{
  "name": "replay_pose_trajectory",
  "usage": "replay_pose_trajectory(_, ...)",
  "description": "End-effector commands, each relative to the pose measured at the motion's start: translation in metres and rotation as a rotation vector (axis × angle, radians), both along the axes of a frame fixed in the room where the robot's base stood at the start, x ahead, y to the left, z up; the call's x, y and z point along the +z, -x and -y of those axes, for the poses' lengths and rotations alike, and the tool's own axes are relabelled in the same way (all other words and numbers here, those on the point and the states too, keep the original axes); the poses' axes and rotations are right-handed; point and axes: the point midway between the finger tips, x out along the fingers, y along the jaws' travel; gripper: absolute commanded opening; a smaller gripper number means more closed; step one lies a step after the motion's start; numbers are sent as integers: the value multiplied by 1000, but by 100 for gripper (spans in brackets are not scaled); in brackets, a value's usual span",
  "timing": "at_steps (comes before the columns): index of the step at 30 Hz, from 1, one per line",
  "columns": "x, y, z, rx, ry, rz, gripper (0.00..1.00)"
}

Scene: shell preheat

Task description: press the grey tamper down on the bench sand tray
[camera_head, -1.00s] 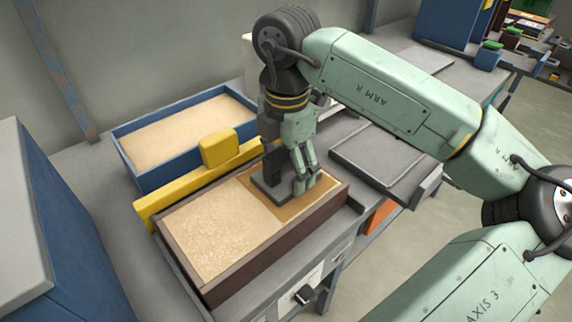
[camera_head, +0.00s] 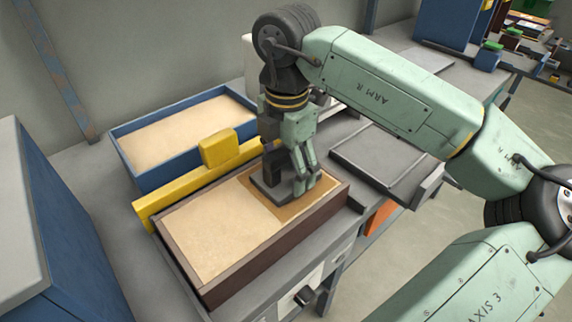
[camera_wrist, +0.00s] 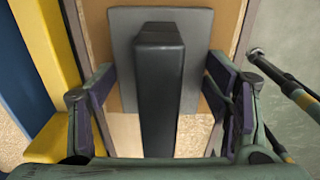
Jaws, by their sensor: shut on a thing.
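The grey tamper (camera_head: 268,186) has a flat square plate and a tall dark handle. Its plate appears to rest on the sand in the right half of the brown-walled bench sand tray (camera_head: 262,248). My gripper (camera_head: 302,183) is shut on the tamper, pointing down over the tray. In the wrist view the tamper's dark handle (camera_wrist: 160,85) stands between my fingers, with the lighter grey plate (camera_wrist: 122,55) below. The sand around the plate is darker tan; the sand in the left half is pale. The plate's underside is hidden.
A yellow bar with a raised block (camera_head: 218,150) lies along the tray's back side. Behind it is a blue sand tray (camera_head: 150,187). A flat grey plate (camera_head: 380,158) lies to the right. A blue cabinet (camera_head: 60,225) stands at left.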

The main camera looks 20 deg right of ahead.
Motion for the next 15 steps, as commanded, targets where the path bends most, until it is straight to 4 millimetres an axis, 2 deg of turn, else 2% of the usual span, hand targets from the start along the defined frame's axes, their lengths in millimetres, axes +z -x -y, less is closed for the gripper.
replay_pose_trajectory(10, -1, 1, 0, 2, 0, -4, 45)
replay_pose_trajectory(15, 7, 1, 0, 1, 1, -3, 45)
